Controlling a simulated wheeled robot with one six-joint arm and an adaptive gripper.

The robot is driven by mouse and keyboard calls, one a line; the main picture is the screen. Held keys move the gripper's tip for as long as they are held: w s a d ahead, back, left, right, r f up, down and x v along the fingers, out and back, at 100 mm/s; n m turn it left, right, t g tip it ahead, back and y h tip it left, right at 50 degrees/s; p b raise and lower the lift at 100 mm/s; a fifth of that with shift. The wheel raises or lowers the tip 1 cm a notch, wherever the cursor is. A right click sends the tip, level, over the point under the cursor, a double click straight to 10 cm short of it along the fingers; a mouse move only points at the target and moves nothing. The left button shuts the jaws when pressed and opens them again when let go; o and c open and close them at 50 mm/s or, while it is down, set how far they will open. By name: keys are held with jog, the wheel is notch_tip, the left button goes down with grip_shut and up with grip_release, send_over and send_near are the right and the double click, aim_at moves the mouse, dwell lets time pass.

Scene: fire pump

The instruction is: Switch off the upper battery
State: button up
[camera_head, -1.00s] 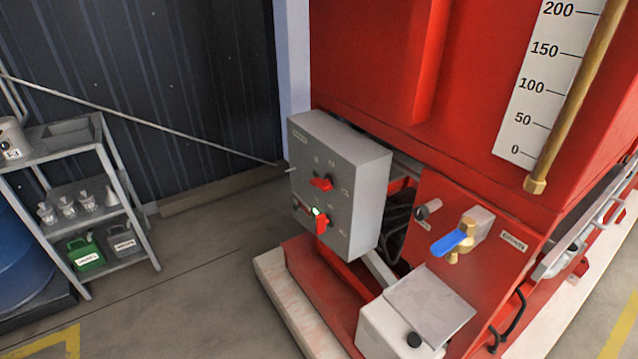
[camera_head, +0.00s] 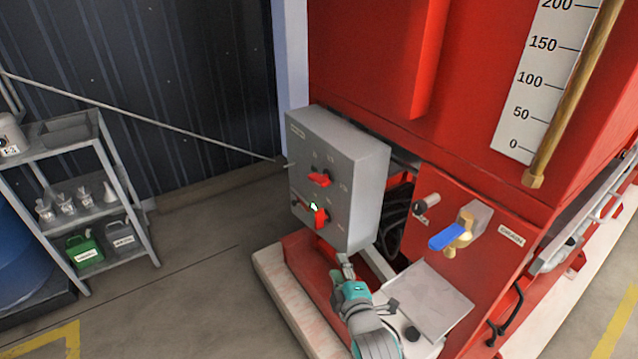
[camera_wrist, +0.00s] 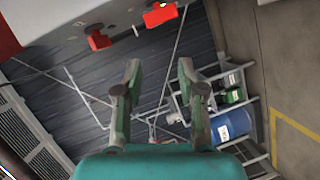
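A grey control box (camera_head: 360,190) is mounted at the red tank's left corner. Its front has an upper red rotary switch (camera_head: 320,180), its handle lying roughly sideways, and a lower red rotary switch (camera_head: 320,217), its handle roughly upright. My gripper (camera_head: 345,262) is just below the box's lower edge, apart from both switches. In the wrist view the gripper (camera_wrist: 160,68) is open and empty. The upper switch (camera_wrist: 98,38) and lower switch (camera_wrist: 160,14) appear beyond the fingers, near the top edge.
A blue-handled drain valve (camera_head: 452,238) and a white container (camera_head: 425,345) are right of my gripper. The red tank (camera_head: 370,60) rises behind. A shelf (camera_head: 90,205) with bottles and cans stands far left. The floor (camera_head: 215,265) left of the box is clear.

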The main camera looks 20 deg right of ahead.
aim_at(319, 177)
jog(key=w+r+n, duration=0.4)
jog(key=w+r, duration=0.8)
jog(key=w, duration=0.1)
jog(key=shift+h, duration=0.3)
jog(key=x, duration=1)
jog(key=shift+d, duration=0.15)
grip_shut()
